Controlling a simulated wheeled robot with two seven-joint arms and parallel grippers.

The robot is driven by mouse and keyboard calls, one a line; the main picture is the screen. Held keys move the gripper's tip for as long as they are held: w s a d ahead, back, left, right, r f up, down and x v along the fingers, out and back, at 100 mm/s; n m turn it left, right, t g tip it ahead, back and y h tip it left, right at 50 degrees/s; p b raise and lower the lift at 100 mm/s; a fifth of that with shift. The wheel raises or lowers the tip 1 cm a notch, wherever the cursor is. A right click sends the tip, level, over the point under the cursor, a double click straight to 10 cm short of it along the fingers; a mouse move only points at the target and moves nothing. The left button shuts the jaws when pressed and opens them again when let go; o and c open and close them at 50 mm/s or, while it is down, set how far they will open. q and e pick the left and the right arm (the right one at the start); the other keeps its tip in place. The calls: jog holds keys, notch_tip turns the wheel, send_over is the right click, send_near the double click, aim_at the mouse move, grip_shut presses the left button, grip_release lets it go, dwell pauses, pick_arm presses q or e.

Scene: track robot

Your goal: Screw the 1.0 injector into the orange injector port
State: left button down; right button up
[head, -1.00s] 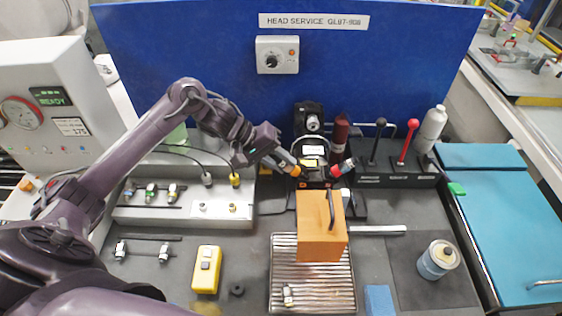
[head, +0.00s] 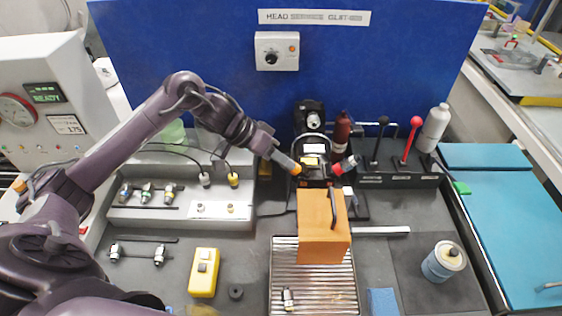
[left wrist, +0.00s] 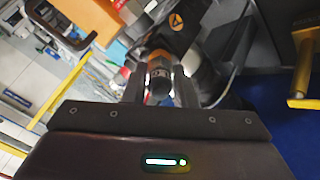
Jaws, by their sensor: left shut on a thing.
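My left gripper (head: 277,155) reaches in from the left, at the orange injector port (head: 297,169) on the dark head fixture (head: 318,171). It is shut on a slim grey injector, mostly hidden by the fingers; no size marking is readable. In the left wrist view the fingers (left wrist: 159,88) stand either side of the dark cylindrical injector end (left wrist: 158,70), in line with an orange ring (left wrist: 158,53). The injector appears to meet the port, but I cannot tell how deep it sits. A red port (head: 338,169) is on the fixture's right side. My right gripper is not in view.
A grey rack (head: 180,213) with several injectors stands left. An orange block with a handle (head: 322,235) rests on a slatted tray (head: 285,250) in front of the fixture. Levers (head: 411,140) and bottles stand right. A yellow control box (head: 204,272) lies front left.

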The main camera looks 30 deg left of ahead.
pick_arm(q)
jog(key=m+b, duration=0.1)
jog(key=m, duration=0.2)
jog(key=m+b, duration=0.2)
jog(key=m, duration=0.1)
jog(key=shift+f+m, duration=0.2)
jog(key=shift+m, duration=0.1)
jog(key=shift+r+m+b, duration=0.15)
jog(key=shift+m+b, duration=0.15)
jog(key=shift+m, duration=0.7)
jog(key=m+b, duration=0.1)
jog(key=m, duration=0.1)
jog(key=shift+m+b, duration=0.3)
jog(key=shift+b, duration=0.05)
jog(key=m+b, duration=0.3)
jog(key=m, duration=0.3)
jog(key=shift+m+b, duration=0.4)
jog(key=shift+m, duration=1.3)
